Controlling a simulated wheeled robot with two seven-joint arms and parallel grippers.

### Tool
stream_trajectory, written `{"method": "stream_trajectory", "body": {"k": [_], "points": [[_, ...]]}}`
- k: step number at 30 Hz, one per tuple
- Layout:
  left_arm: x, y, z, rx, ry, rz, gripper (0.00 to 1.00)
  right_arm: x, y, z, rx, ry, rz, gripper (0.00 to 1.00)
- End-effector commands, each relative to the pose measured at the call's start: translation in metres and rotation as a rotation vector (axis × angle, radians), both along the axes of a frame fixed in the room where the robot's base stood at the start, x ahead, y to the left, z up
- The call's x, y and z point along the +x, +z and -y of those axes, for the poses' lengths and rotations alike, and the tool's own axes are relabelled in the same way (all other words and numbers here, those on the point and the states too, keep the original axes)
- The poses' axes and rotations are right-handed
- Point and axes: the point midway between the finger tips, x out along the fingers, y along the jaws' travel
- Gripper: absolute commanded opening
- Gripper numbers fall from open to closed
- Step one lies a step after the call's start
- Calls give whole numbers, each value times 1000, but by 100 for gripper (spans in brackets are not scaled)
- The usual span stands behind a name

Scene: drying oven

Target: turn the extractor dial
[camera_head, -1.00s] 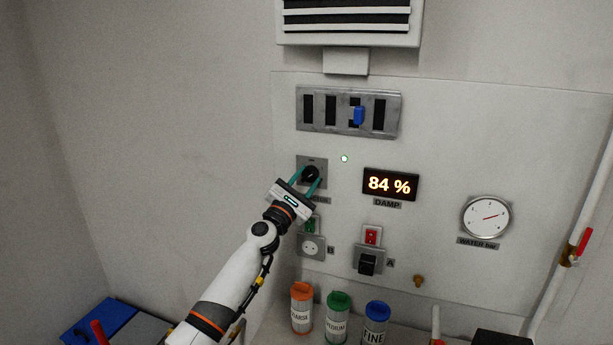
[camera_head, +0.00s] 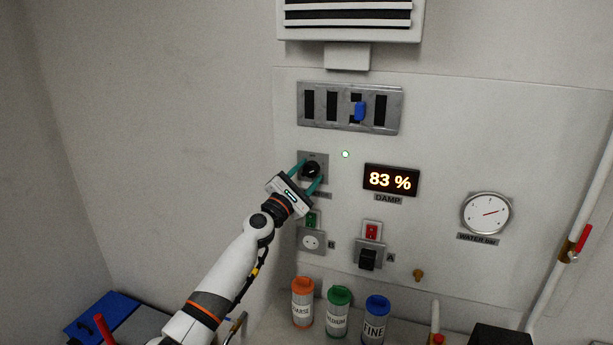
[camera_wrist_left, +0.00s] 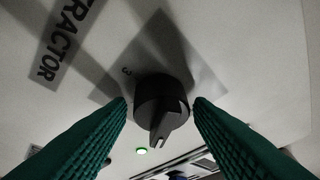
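The extractor dial (camera_head: 311,169) is a black round knob with a raised pointer ridge on a grey square plate on the wall panel. In the left wrist view the dial (camera_wrist_left: 161,108) lies between the two green fingers, with a "3" mark and part of the EXTRACTOR label (camera_wrist_left: 62,40) beside it. My left gripper (camera_head: 306,174) is open, with one finger on each side of the dial. In the left wrist view a gap shows between the dial and each fingertip of the left gripper (camera_wrist_left: 160,108). My right gripper is not in view.
A damp display (camera_head: 391,180) reads 83 %, right of a lit green lamp (camera_head: 345,154). A slotted plate with a blue lever (camera_head: 360,112) is above. Sockets and switches are below the dial. Lidded jars (camera_head: 337,312) stand on the counter below.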

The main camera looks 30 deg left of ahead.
Motion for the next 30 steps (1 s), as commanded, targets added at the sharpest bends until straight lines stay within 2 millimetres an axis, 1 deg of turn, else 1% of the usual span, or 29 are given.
{"method": "stream_trajectory", "body": {"k": [1, 2, 10, 14, 17, 27, 30], "points": [[0, 0, 0, 0, 0, 0, 56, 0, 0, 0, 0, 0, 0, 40], [0, 0, 0, 0, 0, 0, 58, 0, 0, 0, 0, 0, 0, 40], [-1, 0, 0, -1, 0, 0, 58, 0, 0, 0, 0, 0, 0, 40], [-8, -4, 0, 0, 1, -2, 58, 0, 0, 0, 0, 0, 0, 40], [-22, -9, -1, 3, 1, -3, 58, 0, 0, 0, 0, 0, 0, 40], [-85, -31, -2, 2, -1, -3, 58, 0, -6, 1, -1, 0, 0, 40], [-99, -36, -2, -1, 0, -1, 58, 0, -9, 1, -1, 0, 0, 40]]}}
